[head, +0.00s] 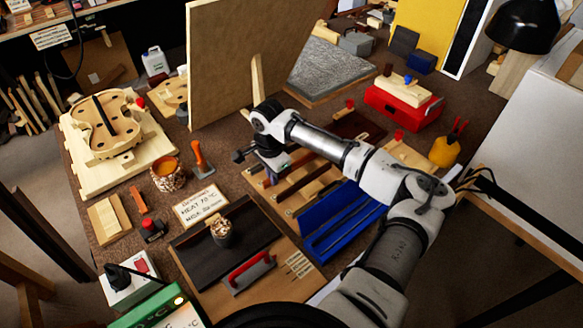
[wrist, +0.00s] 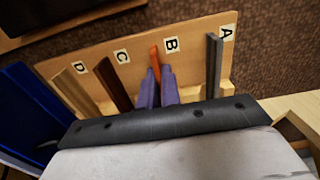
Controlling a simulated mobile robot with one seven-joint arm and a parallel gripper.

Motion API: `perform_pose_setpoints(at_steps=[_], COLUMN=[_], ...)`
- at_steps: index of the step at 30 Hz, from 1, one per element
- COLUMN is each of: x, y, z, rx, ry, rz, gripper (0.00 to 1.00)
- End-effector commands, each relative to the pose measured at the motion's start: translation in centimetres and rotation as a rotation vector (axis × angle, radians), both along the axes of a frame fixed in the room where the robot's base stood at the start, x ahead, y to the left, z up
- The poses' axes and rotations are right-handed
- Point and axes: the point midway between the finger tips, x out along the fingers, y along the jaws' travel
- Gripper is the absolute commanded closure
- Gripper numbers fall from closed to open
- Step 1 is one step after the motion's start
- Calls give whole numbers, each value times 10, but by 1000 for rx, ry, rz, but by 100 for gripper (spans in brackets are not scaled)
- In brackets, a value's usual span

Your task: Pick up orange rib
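The orange rib (wrist: 155,57) stands in the slot marked B of a wooden rack (wrist: 190,48) in the wrist view. My gripper (wrist: 160,78) reaches down to it, with its two purple fingers close together on either side of the rib. The fingers look shut on it, and they hide its near part. The rib still lies in line with its slot. In the head view, my gripper (head: 272,168) is over the rack (head: 318,178), and the arm hides the orange rib.
A grey rib (wrist: 214,62) stands in slot A, a dark brown rib (wrist: 112,82) in C and a pale rib (wrist: 75,90) in D. A blue tray (head: 335,225) lies beside the rack. A tall brown panel (head: 225,60) stands behind my gripper.

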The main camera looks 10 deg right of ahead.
Motion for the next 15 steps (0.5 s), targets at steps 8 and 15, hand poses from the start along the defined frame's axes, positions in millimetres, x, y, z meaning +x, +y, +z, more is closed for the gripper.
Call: perform_pose_setpoints(at_steps=[8, 15], x=[0, 1], y=[0, 0], z=[2, 23], rx=[0, 1], ry=[0, -3], rz=[0, 0], gripper=[100, 100])
